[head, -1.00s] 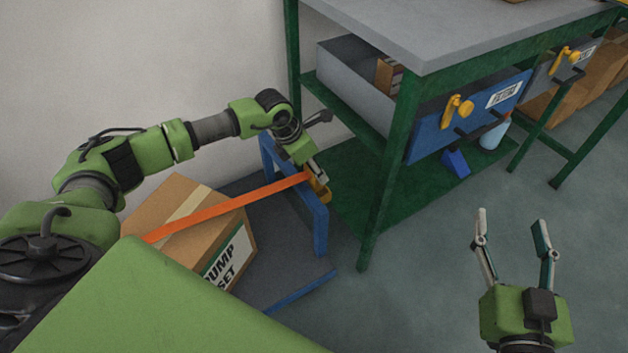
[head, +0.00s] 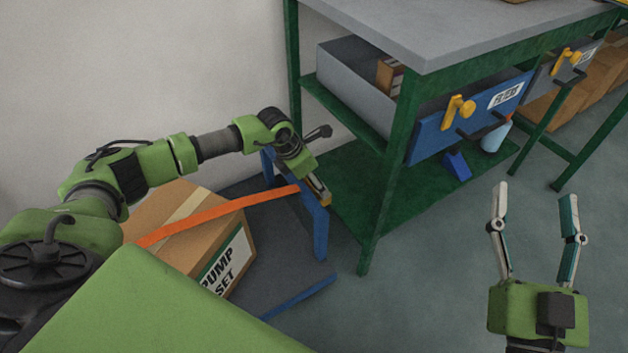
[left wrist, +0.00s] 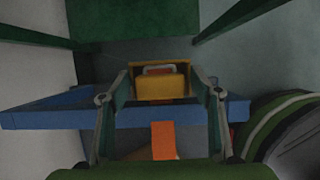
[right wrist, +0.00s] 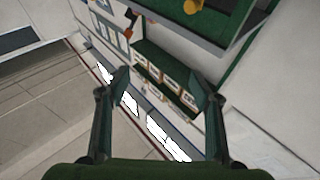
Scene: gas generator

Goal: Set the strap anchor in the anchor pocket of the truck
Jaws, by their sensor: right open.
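The strap anchor (left wrist: 162,85) is a yellow block on an orange strap (head: 220,213). My left gripper (head: 318,190) has its fingers on both sides of the block, at the blue end frame (head: 319,240) of the truck. In the left wrist view the block shows just beyond the blue rail (left wrist: 60,113), with the strap below it. The gripper hides much of the anchor in the head view, and I cannot make out the pocket or whether the anchor sits in it. My right gripper (head: 533,194) is open and empty over the floor at right.
A cardboard box (head: 165,205) labelled PUMP SET lies on the truck's dark bed under the strap. A green workbench (head: 385,190) with a grey top stands close right of the truck; its blue drawer front (head: 435,135) has a yellow handle. The floor between is clear.

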